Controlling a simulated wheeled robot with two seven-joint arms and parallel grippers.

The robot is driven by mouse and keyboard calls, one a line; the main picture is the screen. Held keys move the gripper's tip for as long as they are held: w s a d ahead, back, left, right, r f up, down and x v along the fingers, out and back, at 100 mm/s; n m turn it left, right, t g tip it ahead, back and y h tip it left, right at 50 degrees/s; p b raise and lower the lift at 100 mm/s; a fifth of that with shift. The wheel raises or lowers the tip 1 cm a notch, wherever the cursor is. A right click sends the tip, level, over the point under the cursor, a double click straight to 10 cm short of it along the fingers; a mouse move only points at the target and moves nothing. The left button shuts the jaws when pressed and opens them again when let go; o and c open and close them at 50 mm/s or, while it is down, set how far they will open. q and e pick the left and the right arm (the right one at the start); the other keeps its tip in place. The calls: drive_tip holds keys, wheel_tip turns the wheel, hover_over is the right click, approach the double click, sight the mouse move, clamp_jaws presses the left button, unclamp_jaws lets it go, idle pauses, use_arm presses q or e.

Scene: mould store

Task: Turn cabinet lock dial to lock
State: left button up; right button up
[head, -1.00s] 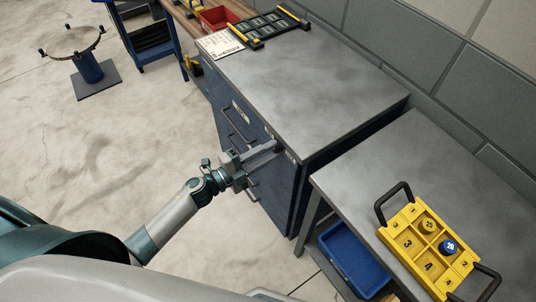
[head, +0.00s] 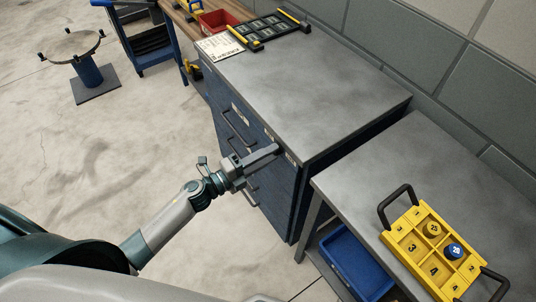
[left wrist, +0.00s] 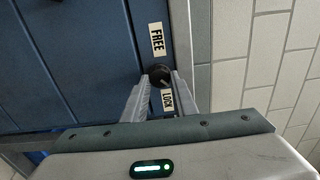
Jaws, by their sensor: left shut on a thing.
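The dark round lock dial (left wrist: 157,74) is on the blue cabinet's front (head: 274,190), near its right edge and close under the top. In the left wrist view a FREE label (left wrist: 157,40) is above the dial and a LOCK label (left wrist: 167,99) is below it. My left gripper (head: 275,149) is shut on the dial, one finger on each side of it in the left wrist view (left wrist: 160,80). In the head view the fingers hide the dial. The exact angle of the dial's pointer is too small to tell. My right gripper is not in view.
Drawer handles (head: 235,124) stick out of the cabinet front beside my left arm. A grey table (head: 400,160) with a yellow numbered tray (head: 400,242) stands at right, a blue bin (head: 352,262) under it. A black rack (head: 268,28) lies on the cabinet top.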

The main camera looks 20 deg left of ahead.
use_arm(q)
drive_tip(key=o, duration=1)
drive_tip(key=shift+o, duration=0.2)
drive_tip(key=shift+s, duration=0.1)
drive_tip(key=b+v, duration=0.5)
drive_tip(key=v, duration=1.2)
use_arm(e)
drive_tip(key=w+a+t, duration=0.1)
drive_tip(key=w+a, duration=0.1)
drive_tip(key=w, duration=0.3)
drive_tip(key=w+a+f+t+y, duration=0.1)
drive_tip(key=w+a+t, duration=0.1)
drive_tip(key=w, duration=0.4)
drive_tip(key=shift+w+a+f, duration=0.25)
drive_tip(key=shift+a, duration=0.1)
use_arm(q)
drive_tip(key=shift+s+a+f, duration=0.1)
drive_tip(key=shift+a+f, duration=0.05)
